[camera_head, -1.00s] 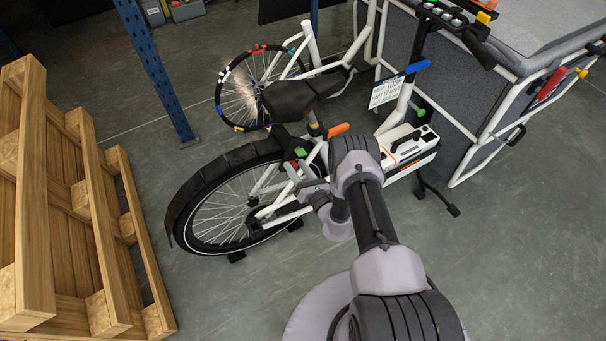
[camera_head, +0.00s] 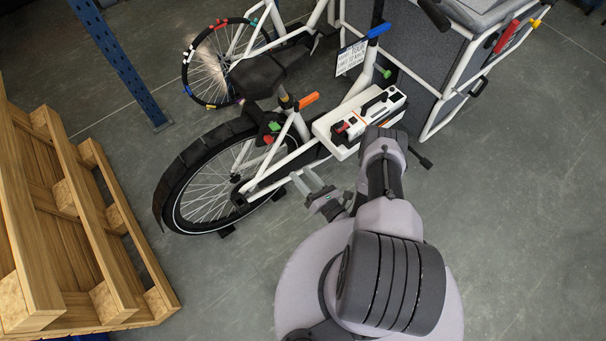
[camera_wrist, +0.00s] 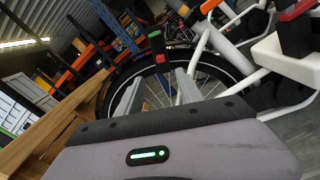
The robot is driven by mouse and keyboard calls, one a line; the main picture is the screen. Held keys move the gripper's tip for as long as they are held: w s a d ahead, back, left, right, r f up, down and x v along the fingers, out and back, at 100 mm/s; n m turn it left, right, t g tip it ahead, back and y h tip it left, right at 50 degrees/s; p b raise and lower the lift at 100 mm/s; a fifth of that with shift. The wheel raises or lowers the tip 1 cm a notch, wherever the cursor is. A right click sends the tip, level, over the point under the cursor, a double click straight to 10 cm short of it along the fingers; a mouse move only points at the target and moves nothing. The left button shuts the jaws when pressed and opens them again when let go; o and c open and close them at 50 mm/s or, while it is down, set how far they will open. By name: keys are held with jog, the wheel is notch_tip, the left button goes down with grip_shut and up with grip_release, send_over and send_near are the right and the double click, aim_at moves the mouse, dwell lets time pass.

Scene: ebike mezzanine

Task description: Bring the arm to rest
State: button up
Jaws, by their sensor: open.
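My arm is folded back over my own round base in the head view. My gripper (camera_head: 310,184) is near the lower side of the white cargo bike (camera_head: 290,150), close to its rear wheel (camera_head: 215,185). Its two grey fingers are apart with nothing between them. In the wrist view the open fingers (camera_wrist: 158,92) point toward the rear wheel (camera_wrist: 205,70). A small red and green part (camera_wrist: 158,48) shows beyond the fingertips. I cannot tell the exact gap between the fingers and the bike.
Wooden pallets (camera_head: 75,220) stand at the left. A blue rack post (camera_head: 122,65) rises behind. A white box with black and red parts (camera_head: 358,122) sits on the bike. A grey cargo box (camera_head: 420,80) is at the upper right. Floor at the right (camera_head: 530,200) is clear.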

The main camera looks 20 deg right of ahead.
jog(key=w+a+r+n+g+y, duration=0.1)
jog(key=w+a+r+n+y, duration=0.2)
jog(key=r, duration=0.4)
jog(key=w+a+r+n+g+y, duration=0.1)
jog(key=w+r+n+y, duration=0.35)
jog(key=r, duration=0.25)
jog(key=s+a+r+n+g+y, duration=0.25)
jog(key=a+r+n+g, duration=0.4)
jog(key=r, duration=0.35)
jog(key=s+a+r+n+g+y, duration=0.25)
jog(key=a+r+n+g, duration=0.35)
jog(key=r, duration=0.4)
jog(key=s+r+n+g+h, duration=0.4)
jog(key=s+r+n+h, duration=0.2)
jog(key=s+n, duration=0.3)
jog(key=s+d+r+n+t+h+b, duration=0.1)
jog(key=s+d+r+n+t+h, duration=0.4)
jog(key=s+d+r+t+h, duration=0.1)
jog(key=s+r+h, duration=0.1)
jog(key=s+h, duration=0.1)
jog(key=s, duration=0.1)
jog(key=shift+s+d+r+t, duration=0.15)
jog(key=shift+s+r+t, duration=0.1)
jog(key=shift+r+t, duration=0.1)
jog(key=shift+h, duration=0.25)
